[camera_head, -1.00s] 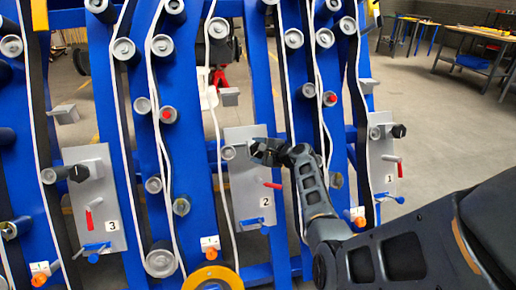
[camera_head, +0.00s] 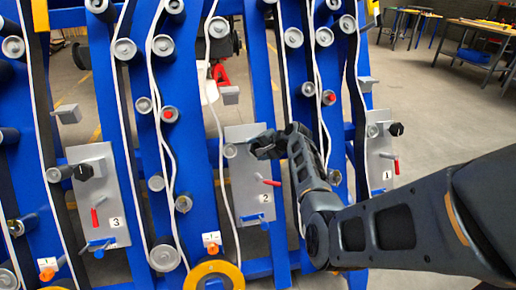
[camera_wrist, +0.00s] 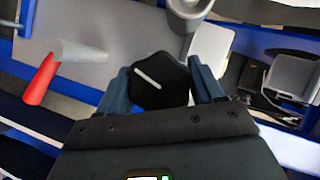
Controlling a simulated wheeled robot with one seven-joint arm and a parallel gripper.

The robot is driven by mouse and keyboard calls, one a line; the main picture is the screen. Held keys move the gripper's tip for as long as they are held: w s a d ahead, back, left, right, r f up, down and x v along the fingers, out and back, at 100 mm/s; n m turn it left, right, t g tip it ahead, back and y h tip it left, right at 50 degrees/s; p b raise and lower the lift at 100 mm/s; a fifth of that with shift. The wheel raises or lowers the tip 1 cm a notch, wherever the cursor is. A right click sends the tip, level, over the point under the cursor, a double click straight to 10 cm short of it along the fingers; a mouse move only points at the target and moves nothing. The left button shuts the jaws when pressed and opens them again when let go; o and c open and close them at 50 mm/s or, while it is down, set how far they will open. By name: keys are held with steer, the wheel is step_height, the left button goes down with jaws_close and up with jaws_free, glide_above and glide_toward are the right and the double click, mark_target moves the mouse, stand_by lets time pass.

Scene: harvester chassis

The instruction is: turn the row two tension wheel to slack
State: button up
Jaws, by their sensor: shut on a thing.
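The row two panel (camera_head: 243,195) is a grey plate marked "2" in the middle of the head view. My gripper (camera_head: 262,147) is at its upper right part. In the wrist view, the row two tension wheel (camera_wrist: 158,82) is a black knob with a white line across its face. The line slants from upper left to lower right. My gripper's fingers (camera_wrist: 157,93) are shut on the wheel, one on each side. In the head view the wheel is hidden by my gripper.
A red lever (camera_head: 269,182) and a blue lever (camera_head: 250,222) stick out lower on the same panel. Panel three (camera_head: 104,200) is to the left, panel one (camera_head: 380,150) to the right. White belts and grey rollers run along the blue frame (camera_head: 200,110).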

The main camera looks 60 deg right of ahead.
steer(key=shift+a+f, duration=0.1)
stand_by(0.4)
steer(key=o, duration=1)
steer(key=shift+c, duration=0.2)
steer(key=p+v, duration=0.1)
steer(key=v, duration=0.6)
steer(key=shift+s+r, duration=0.25)
steer(key=shift+s, duration=0.05)
